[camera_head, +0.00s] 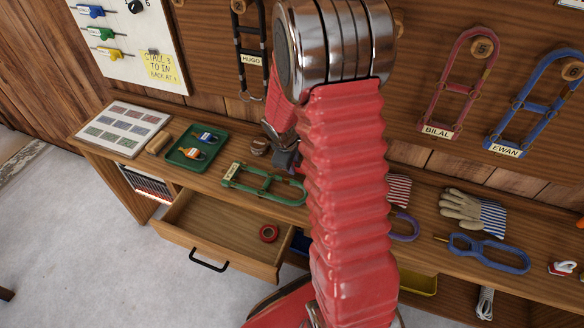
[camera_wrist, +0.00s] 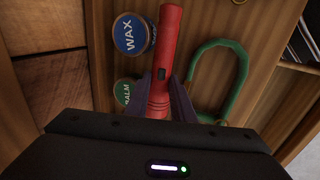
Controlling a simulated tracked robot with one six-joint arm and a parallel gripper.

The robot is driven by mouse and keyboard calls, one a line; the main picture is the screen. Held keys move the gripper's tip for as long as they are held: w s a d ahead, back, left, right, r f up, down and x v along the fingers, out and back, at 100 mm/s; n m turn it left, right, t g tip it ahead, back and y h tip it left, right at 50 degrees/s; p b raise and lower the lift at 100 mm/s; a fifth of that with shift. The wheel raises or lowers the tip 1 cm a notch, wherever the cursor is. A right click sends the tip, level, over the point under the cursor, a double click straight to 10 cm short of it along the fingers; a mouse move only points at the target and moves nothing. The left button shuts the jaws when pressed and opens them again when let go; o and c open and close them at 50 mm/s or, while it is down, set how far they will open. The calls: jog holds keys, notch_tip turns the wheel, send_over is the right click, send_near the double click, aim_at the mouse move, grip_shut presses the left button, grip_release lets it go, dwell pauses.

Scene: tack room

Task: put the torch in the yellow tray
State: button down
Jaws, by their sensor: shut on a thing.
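The red torch (camera_wrist: 166,50) is held in my gripper (camera_wrist: 162,82), whose two dark fingers close on its sides in the wrist view. The torch points up the picture, over or near the wooden counter top. In the head view my red-sleeved arm hides most of my gripper and I cannot make out the torch there. A yellow tray (camera_head: 424,285) shows only in part to the right of my arm, low under the counter. My arm hides its left side.
A wax tin (camera_wrist: 130,34) and a balm tin (camera_wrist: 122,93) stand left of the torch, and a green halter (camera_wrist: 240,88) lies right of it. A green tray (camera_head: 178,158) holds padlocks. Gloves (camera_head: 462,208) lie right.

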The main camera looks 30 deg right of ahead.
jog(key=shift+f, duration=1)
jog(key=c, duration=1.8)
grip_release()
jog(key=v, duration=1.2)
jog(key=shift+a+r, duration=0.1)
jog(key=shift+r, duration=0.05)
